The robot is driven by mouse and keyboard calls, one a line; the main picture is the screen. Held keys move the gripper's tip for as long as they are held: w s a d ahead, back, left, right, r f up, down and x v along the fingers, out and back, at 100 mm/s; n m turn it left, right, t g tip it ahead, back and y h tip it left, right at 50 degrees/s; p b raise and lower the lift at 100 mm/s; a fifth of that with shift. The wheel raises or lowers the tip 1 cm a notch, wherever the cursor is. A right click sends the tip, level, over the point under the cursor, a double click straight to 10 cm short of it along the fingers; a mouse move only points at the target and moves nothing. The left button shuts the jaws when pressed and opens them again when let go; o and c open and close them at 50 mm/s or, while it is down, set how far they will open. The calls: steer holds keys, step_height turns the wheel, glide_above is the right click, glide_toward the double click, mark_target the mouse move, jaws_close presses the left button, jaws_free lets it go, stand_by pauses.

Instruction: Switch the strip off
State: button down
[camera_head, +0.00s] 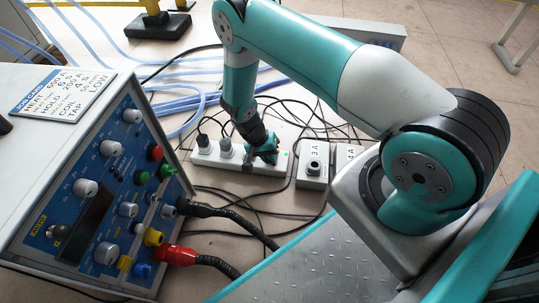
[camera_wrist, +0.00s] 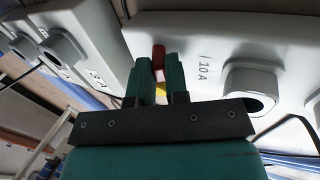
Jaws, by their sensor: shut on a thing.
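The white power strip (camera_head: 203,158) lies on the floor between the blue-panelled heater and my base. Dark plugs (camera_head: 225,147) sit in its left part. My gripper (camera_head: 264,154) reaches down onto the strip's right part and hides some of it. In the wrist view, a pale housing marked "10 A" (camera_wrist: 225,65) with a round socket fills the right side. My gripper's two teal fingers (camera_wrist: 158,72) are close together there, with a small red piece (camera_wrist: 158,56) between their tips. The red piece looks like the strip's switch; its position cannot be told.
A grey box marked "3 A" (camera_head: 313,163) stands just right of the strip, with another grey box (camera_head: 348,156) beside it. The heater (camera_head: 110,190) with knobs and thick cables stands at left. Black cords and blue hoses (camera_head: 188,103) cover the floor around the strip.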

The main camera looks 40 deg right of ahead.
mark_target(280, 164)
steer(key=p, duration=0.1)
steer(key=r+t+y+p, duration=0.1)
steer(key=p, duration=0.1)
steer(key=shift+s+d, duration=0.3)
steer(key=t+y+p, duration=0.1)
steer(key=p, duration=0.1)
steer(key=shift+s+d+p, duration=0.2)
steer(key=shift+p, duration=0.1)
steer(key=shift+s+d+f+t+y+p, duration=0.1)
steer(key=shift+s+d+t+y+p, duration=0.05)
steer(key=shift+t+y+p, duration=0.4)
steer(key=shift+s+d+f+t+y+p, duration=0.1)
steer(key=shift+s+d+t+y+p, duration=0.05)
steer(key=shift+t+y+p, duration=0.4)
steer(key=shift+s+d+f+t+y+p, duration=0.15)
steer(key=shift+d+f+t+y+p, duration=0.1)
steer(key=shift+t+y, duration=0.4)
steer(key=shift+s+d+f+t+y+p, duration=0.15)
steer(key=shift+t+y+p, duration=0.1)
steer(key=shift+t+y, duration=0.4)
steer(key=c, duration=1.1)
jaws_free()
